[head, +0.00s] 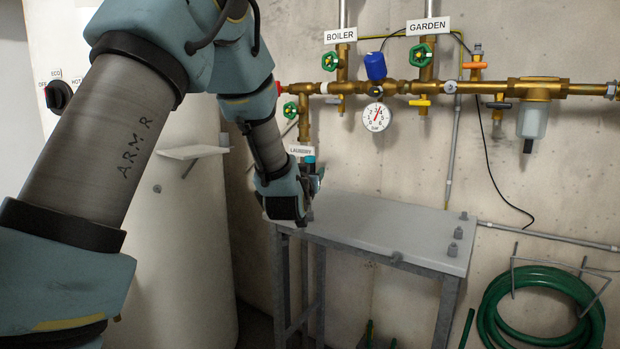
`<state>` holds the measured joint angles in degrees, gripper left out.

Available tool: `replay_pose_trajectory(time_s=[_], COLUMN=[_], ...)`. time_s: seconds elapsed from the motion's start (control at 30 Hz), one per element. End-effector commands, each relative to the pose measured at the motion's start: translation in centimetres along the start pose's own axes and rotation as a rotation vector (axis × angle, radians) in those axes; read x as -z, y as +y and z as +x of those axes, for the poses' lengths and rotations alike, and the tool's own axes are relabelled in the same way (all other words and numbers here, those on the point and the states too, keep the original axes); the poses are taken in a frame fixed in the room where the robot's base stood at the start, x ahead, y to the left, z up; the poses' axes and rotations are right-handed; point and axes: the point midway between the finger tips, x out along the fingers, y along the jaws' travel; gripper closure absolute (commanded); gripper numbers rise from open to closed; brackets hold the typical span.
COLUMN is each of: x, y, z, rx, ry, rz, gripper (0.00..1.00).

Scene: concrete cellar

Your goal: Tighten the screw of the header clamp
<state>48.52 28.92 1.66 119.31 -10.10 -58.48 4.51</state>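The brass header pipe (390,88) runs along the wall at the upper right. A small pale band (451,87) sits around it, right of the yellow lever, above a grey conduit; it may be the header clamp. Its screw is too small to make out. My gripper (312,188) is left of the header and below it, near the back left corner of the bench. My wrist hides most of its fingers, so I cannot tell whether it is open or shut. A small teal-topped piece (309,160) shows just above it; I cannot tell whether it is held.
A grey bench (375,225) stands below the header, with several small grey fittings near its right end. A gauge (377,116), green valve wheels and a clear filter bowl (532,122) hang on the header. A white tank is at left; a green hose (545,285) hangs lower right.

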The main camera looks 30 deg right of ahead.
Motion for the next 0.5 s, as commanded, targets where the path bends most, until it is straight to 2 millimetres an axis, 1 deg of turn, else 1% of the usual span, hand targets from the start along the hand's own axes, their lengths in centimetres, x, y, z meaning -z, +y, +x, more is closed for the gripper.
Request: replay_pose_trajectory(time_s=[0.03,0.07,0.4,0.5], x=[0.01,0.01,0.01,0.01], y=[0.00,0.00,0.01,0.01], z=[-0.01,-0.01,-0.03,-0.03], rx=[0.000,0.000,0.000,0.000], ry=[0.000,0.000,0.000,0.000], rz=[0.000,0.000,0.000,0.000], gripper=[0.49,0.52,0.90,1.00])
